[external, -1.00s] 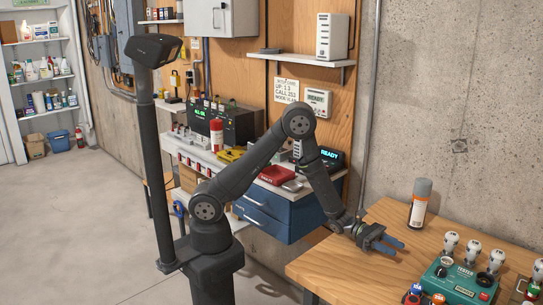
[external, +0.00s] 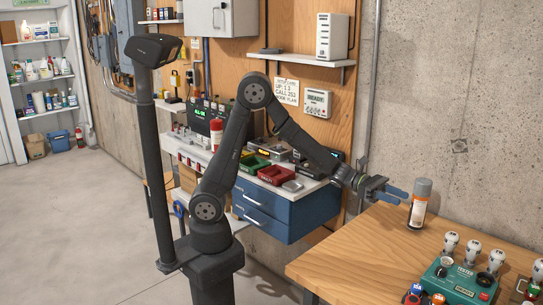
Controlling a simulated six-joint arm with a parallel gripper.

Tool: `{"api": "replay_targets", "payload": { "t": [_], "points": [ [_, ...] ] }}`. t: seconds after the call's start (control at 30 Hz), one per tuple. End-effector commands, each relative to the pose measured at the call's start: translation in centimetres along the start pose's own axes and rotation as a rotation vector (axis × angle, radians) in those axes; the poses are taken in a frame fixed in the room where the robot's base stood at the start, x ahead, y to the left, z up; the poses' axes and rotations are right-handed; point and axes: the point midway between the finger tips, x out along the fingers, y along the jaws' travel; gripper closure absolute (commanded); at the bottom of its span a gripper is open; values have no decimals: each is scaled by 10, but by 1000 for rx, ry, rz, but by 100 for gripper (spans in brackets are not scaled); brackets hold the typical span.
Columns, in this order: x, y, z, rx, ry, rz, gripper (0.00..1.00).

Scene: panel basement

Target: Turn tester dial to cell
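The tester (external: 462,283) is a teal box with a "TESTER" label, near the right front of the wooden bench. Dark round knobs show on its top, one at the left (external: 441,271) and one at the right (external: 485,279). Their markings are too small to read, so I cannot tell where the dial points. My gripper (external: 401,195) is above the back left part of the bench, up and left of the tester and apart from it.
A grey spray can (external: 419,206) stands on the bench (external: 365,250), close to my fingertips in the picture. White-topped bulb-like items (external: 472,250) stand behind the tester. Small coloured items (external: 414,293) lie at its left. The bench's left half is clear.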

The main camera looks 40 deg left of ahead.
Motion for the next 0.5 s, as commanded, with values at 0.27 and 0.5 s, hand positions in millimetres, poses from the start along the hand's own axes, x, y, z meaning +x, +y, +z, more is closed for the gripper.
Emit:
{"api": "replay_targets", "payload": {
  "t": [0.27, 0.5],
  "points": [
    [0, 0, 55, 5, -3, 1, 62],
    [0, 0, 78, 3, -1, 0, 62]
  ]
}}
